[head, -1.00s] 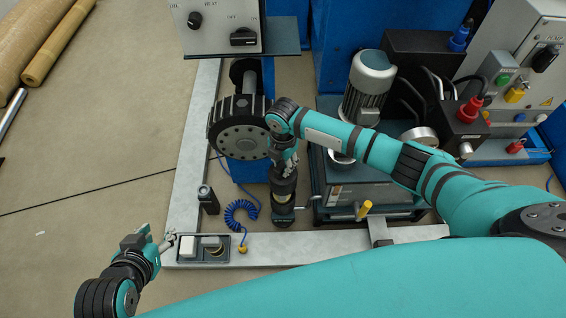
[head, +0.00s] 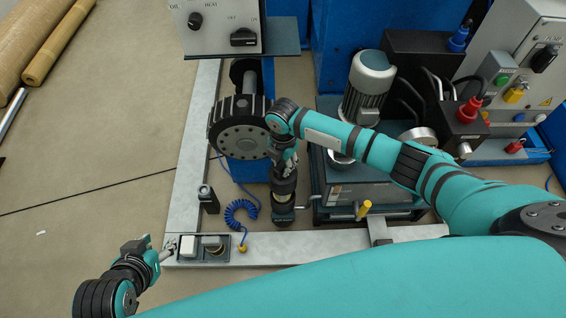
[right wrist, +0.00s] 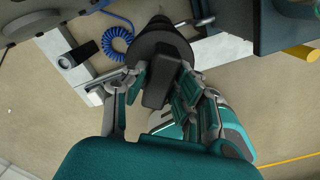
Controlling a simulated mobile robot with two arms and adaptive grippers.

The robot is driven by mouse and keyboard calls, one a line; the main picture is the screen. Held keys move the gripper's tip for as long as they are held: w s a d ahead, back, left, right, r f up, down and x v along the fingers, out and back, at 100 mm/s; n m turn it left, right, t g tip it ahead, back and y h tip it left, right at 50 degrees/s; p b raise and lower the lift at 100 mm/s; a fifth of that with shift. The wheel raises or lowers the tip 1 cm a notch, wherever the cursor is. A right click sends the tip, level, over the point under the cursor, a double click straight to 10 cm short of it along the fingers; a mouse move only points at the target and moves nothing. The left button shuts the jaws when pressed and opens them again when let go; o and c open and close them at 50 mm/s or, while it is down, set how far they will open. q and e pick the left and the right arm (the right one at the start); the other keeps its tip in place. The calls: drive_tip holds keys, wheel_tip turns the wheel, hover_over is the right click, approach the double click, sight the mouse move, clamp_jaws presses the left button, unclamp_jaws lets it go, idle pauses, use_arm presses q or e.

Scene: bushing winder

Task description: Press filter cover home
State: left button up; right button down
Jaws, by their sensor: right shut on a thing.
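The filter cover appears to be the dark round cap with a raised bar handle (right wrist: 161,82) in the right wrist view. It sits on top of the dark filter housing (head: 283,205) in the head view. My right gripper (right wrist: 158,84) points down and is shut on the bar handle, one finger on each side. In the head view this gripper (head: 285,166) hides most of the cover, so I cannot tell whether the cover is fully seated. My left gripper (head: 167,249) is beside the left end of a small tray; its finger gap is too small to read.
The tray (head: 203,262) holds a white block and a round part on the grey frame rail. A dark cylinder (head: 208,199) and a blue coiled hose (head: 240,212) lie left of the housing. The hydraulic unit with its motor (head: 367,88) stands close on the right.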

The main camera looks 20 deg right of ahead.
use_arm(q)
drive_tip(key=shift+w, duration=0.15)
use_arm(e)
drive_tip(key=shift+f, duration=0.1)
idle(0.4)
use_arm(q)
drive_tip(key=shift+w+d+r, duration=0.1)
drive_tip(key=shift+w+r, duration=0.05)
drive_tip(key=shift+w, duration=0.1)
use_arm(e)
drive_tip(key=shift+f, duration=0.1)
drive_tip(key=shift+f+b, duration=0.3)
drive_tip(key=shift+f, duration=0.05)
use_arm(q)
drive_tip(key=shift+w+d+r+t+h, duration=0.15)
drive_tip(key=shift+w+d+r+t, duration=0.15)
drive_tip(key=shift+w+r+t, duration=0.4)
drive_tip(key=shift+w+d+r+t+h, duration=0.15)
drive_tip(key=shift+w+d+r+t, duration=0.2)
drive_tip(key=shift+w, duration=0.5)
use_arm(e)
drive_tip(key=shift+f, duration=0.25)
use_arm(q)
drive_tip(key=shift+w+d+r+t+b, duration=0.2)
drive_tip(key=shift+w+r+t+b, duration=0.2)
drive_tip(key=shift+w+r+t, duration=0.2)
use_arm(e)
drive_tip(key=shift+f, duration=0.4)
